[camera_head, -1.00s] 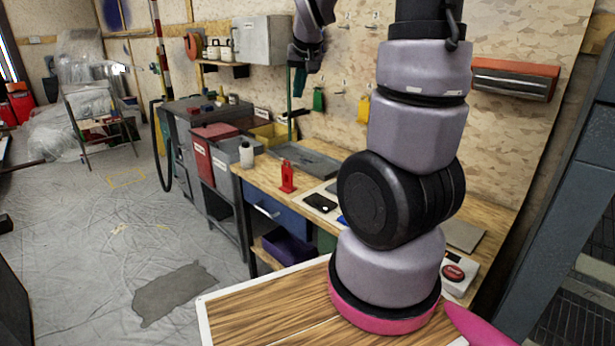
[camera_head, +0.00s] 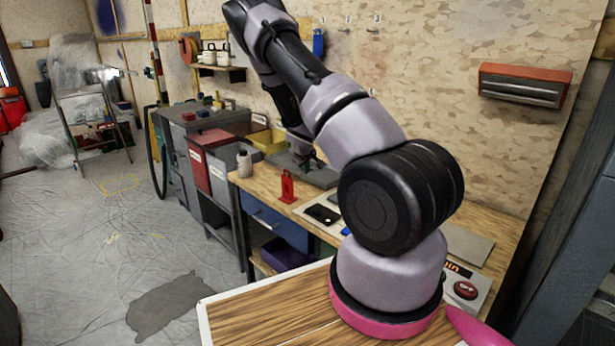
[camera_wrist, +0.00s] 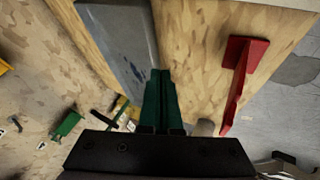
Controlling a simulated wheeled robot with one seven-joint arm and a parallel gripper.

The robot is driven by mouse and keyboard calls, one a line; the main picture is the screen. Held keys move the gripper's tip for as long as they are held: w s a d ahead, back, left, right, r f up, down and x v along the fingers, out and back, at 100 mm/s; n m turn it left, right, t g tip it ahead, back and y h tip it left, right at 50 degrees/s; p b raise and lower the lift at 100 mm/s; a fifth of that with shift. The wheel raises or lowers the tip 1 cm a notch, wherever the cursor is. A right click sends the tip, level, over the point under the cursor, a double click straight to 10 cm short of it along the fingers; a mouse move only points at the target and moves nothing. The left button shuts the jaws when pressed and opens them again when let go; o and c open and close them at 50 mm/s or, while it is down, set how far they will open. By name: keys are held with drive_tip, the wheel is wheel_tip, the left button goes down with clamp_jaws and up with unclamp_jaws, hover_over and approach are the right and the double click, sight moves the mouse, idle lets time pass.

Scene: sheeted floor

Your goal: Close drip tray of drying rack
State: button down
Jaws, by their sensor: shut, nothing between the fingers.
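A flat dark grey tray (camera_head: 322,178) lies on the wooden workbench (camera_head: 262,188) by the wall, and I cannot tell for sure whether it is the drip tray. No drying rack can be made out with certainty. My gripper (camera_head: 311,163) is low over the grey tray, partly hidden by my arm. In the wrist view my gripper (camera_wrist: 160,74) shows two dark green fingers, shut together and empty. The grey tray (camera_wrist: 118,38) shows there behind and left of the fingertips. I cannot tell whether they touch it.
A red upright piece (camera_head: 287,187) stands on the bench near the tray; it also shows in the wrist view (camera_wrist: 238,85). A black flat device (camera_head: 322,214) lies in front. Open floor (camera_head: 95,235) is at left.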

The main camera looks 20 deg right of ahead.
drive_tip(key=x, duration=0.9)
drive_tip(key=shift+f, duration=0.2)
drive_tip(key=shift+d, duration=0.15)
